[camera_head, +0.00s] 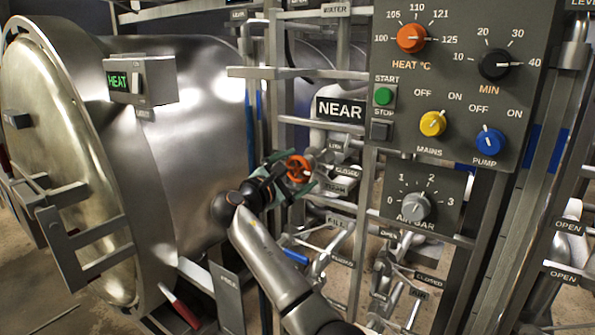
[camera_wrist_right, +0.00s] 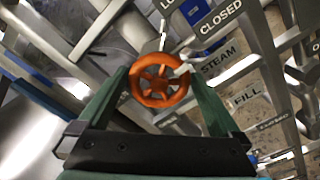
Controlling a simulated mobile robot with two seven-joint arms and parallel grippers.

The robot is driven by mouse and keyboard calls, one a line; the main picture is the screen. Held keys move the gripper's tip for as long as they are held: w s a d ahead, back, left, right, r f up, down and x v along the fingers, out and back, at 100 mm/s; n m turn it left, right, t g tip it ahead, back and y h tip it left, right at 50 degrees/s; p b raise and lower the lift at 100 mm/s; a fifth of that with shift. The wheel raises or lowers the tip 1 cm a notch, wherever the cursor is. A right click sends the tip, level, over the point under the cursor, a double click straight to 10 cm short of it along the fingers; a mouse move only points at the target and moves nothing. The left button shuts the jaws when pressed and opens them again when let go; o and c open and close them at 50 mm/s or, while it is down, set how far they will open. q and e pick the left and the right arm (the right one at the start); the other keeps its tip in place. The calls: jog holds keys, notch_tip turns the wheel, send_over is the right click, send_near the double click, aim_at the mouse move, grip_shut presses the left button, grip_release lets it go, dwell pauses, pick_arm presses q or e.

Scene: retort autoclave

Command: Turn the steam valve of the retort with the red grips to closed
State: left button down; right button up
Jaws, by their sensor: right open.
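The steam valve's orange-red spoked handwheel (camera_head: 299,169) sits on the pipe rack right of the retort, by CLOSED and STEAM labels. It also shows in the right wrist view (camera_wrist_right: 158,87), between the tips of my right gripper's green fingers. My right gripper (camera_head: 290,178) is open, one finger on each side of the wheel, with a gap visible at least on the right. I cannot tell whether the left finger touches it. The steel retort (camera_head: 190,130) at left has a round door (camera_head: 65,170) and a red grip (camera_head: 180,312) low down. My left gripper is out of view.
A control panel (camera_head: 460,75) with knobs and the AIR BAR box (camera_head: 422,197) stand close right of my gripper. A NEAR plate (camera_head: 341,109) hangs above it. Pipes and levers, one with a blue grip (camera_head: 294,256), crowd the space below.

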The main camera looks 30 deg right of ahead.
jog(key=b+v, duration=0.1)
jog(key=v, duration=1.1)
jog(key=shift+a, duration=0.25)
jog(key=shift+s, duration=0.15)
